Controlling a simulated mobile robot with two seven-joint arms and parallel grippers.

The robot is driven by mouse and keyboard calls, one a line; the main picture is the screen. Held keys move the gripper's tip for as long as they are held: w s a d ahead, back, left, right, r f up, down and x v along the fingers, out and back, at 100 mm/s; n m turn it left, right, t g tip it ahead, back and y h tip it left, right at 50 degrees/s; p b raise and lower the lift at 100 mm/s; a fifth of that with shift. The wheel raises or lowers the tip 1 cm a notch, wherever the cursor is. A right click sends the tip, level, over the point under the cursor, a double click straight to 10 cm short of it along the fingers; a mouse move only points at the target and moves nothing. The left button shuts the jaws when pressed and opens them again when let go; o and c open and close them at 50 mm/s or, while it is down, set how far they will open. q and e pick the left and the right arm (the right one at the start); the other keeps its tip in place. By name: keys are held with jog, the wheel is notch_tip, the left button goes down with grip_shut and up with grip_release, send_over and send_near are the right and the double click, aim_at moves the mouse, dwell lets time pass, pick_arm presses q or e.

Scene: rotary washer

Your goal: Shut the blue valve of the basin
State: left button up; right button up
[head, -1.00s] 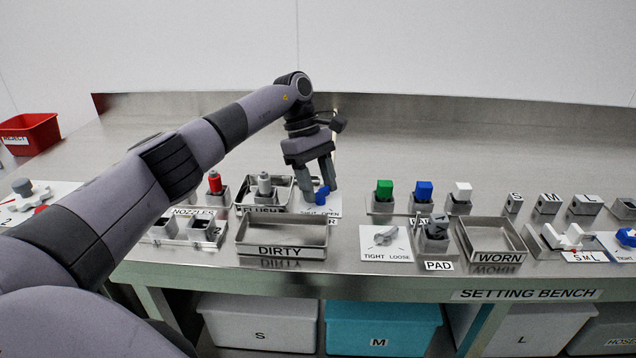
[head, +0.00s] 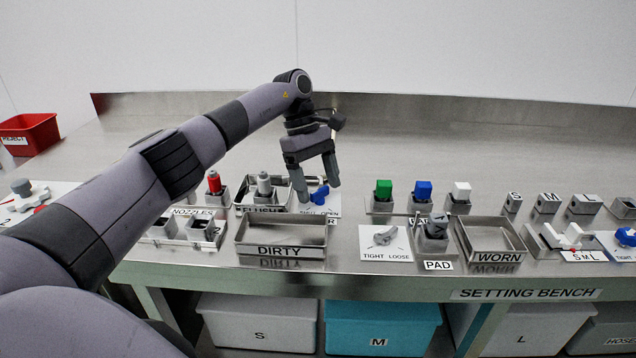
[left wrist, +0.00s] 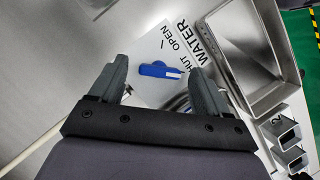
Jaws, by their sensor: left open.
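The blue valve handle (head: 319,194) sits on a white plate marked SHUT and OPEN, left of centre on the bench. My left gripper (head: 320,191) is open above it, with one finger on each side. In the left wrist view the blue handle (left wrist: 158,70) lies crosswise between the fingertips of my left gripper (left wrist: 160,68), with gaps visible at both sides. Its white-striped end points right, towards the SHUT side of the white plate (left wrist: 150,92) and away from the OPEN mark. My right gripper is out of view.
A metal tray (left wrist: 225,45) stands close beside the plate. The DIRTY tray (head: 282,250) is in front, and red (head: 214,183) and grey (head: 264,185) nozzles stand to the left. The bench behind is clear.

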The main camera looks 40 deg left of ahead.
pick_arm(q)
jog(key=v, duration=0.6)
jog(key=shift+a+r, duration=0.2)
jog(key=shift+r, duration=0.15)
